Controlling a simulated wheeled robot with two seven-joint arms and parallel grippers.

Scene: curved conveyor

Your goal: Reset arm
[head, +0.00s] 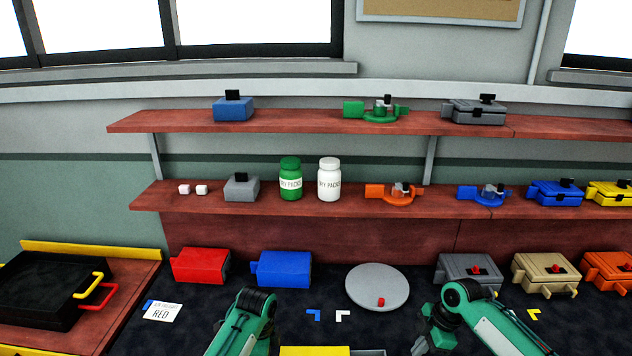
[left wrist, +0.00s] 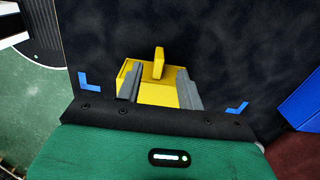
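My left gripper (left wrist: 159,85) shows in the left wrist view with its two grey fingers spread apart. A yellow box (left wrist: 128,76) with a yellow upright tab lies beneath the fingers. It reaches out past the left finger, and I see no grip on it. In the head view the yellow box (head: 315,351) is cut off by the bottom edge. My left arm (head: 247,318) comes in at the bottom, with its gripper out of frame. My right arm (head: 490,318) bends in from the right. Its dark wrist (head: 437,330) runs to the bottom edge, and its fingertips are hidden.
Red (head: 202,265) and blue (head: 283,268) boxes, a grey disc (head: 372,284) and lidded boxes (head: 468,271) line the table's back. A black crate (head: 38,285) stands left. Two shelves (head: 235,201) carry boxes and bottles. The dark table between my arms is mostly clear.

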